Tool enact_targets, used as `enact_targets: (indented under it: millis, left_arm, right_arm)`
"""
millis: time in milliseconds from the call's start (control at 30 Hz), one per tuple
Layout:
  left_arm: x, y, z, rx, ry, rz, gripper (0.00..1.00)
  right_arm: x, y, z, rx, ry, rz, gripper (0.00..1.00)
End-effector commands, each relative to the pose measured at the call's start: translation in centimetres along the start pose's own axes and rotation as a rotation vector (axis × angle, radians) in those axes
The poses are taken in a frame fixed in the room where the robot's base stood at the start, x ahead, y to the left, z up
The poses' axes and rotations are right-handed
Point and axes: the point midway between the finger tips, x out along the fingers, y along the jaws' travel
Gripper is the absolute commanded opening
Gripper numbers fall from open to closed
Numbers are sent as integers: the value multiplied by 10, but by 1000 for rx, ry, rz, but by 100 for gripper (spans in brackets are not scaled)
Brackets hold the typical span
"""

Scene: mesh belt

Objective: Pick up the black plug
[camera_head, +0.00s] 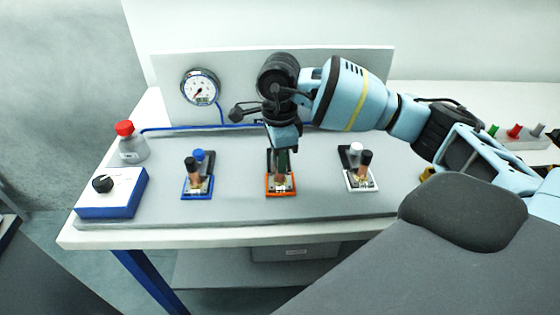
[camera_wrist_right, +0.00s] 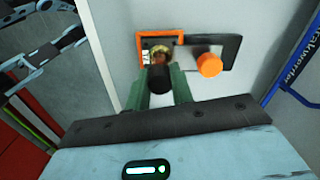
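A black plug (camera_wrist_right: 160,79) stands on the middle orange-edged fixture (camera_head: 281,193), which also shows in the right wrist view (camera_wrist_right: 142,46). My right gripper (camera_head: 282,156) points down over this fixture. In the right wrist view, its green fingers (camera_wrist_right: 159,82) lie on either side of the black plug, close to it. I cannot tell whether they press on it. An orange cap (camera_wrist_right: 209,65) sits beside the plug on a dark part of the fixture. Other black-topped plugs stand on the blue fixture (camera_head: 190,163) and the white fixture (camera_head: 366,158). My left gripper is not in view.
A gauge (camera_head: 200,87) is on the back panel, with a blue hose (camera_head: 180,127) below. The grey mat (camera_head: 235,205) is bare between the fixtures.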

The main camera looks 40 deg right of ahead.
Motion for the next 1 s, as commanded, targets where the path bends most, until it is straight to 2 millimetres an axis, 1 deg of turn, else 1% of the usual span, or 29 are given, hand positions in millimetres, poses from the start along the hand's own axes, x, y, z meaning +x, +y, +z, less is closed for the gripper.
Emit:
enact_targets:
  millis: [33,100,133,367,533,667,767,967,1000]
  left_arm:
    - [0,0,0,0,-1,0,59]
    - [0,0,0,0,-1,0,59]
    - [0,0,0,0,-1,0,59]
    - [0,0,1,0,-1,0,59]
    - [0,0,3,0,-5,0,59]
    - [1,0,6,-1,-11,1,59]
    - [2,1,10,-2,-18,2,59]
    - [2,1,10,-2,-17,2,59]
    - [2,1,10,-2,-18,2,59]
  right_arm:
    - [0,0,0,0,0,0,13]
    - [0,0,0,0,0,0,4]
    - [0,0,0,0,0,0,1]
    - [-1,0,0,0,0,0,1]
    - [-7,0,0,0,-2,-1,1]
    - [-20,-1,1,-1,-1,-2,1]
    - [-37,-1,1,-1,-3,-3,1]
    - [-39,44,9,-8,0,0,1]
    - [-40,54,10,-8,0,0,1]
